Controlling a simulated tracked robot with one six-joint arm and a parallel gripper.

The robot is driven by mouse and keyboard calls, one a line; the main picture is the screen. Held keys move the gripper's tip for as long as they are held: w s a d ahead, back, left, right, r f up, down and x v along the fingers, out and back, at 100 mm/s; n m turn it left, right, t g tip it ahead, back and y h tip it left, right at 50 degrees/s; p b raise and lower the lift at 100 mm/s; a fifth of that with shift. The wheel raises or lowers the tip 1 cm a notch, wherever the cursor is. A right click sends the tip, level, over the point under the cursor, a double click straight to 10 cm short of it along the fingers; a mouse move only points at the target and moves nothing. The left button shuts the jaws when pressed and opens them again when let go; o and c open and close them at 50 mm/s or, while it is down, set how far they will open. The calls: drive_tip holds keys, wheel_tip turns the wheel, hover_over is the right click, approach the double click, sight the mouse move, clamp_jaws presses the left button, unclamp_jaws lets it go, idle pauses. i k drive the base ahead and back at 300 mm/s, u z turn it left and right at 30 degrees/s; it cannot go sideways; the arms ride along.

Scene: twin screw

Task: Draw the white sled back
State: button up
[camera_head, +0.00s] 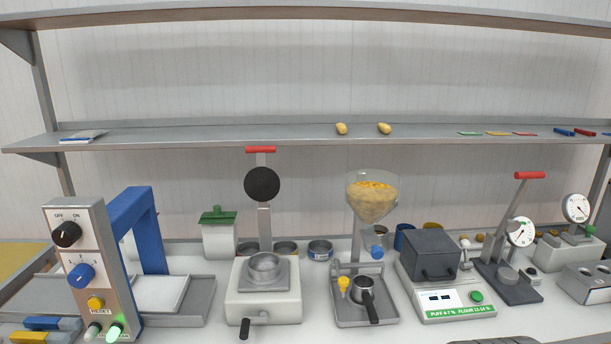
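A white block (262,308) with rounded edges stands left of centre on the bench. A black handle (245,329) sticks out of its front. On its top lie a grey plate and a round metal cup (265,266). Behind it rises a grey post with a black disc (262,184) and a red grip (261,150). A white plate (160,292) lies in a grey tray under a blue arch (141,225) at the left. I cannot tell for certain which white piece is the sled. My gripper is not in view.
A control panel (82,262) with knobs stands at the left. Right of the block are a funnel stand (365,318) and a grey box on a scale (441,303). Gauges (521,231) stand farther right. A shelf (220,133) runs above. A dark shape at the bottom edge is unclear.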

sight(153, 295)
drive_tip(key=u, duration=1.6)
drive_tip(key=i, duration=0.85)
drive_tip(key=u, duration=0.85)
drive_tip(key=i, duration=1.4)
drive_tip(key=u, duration=0.4)
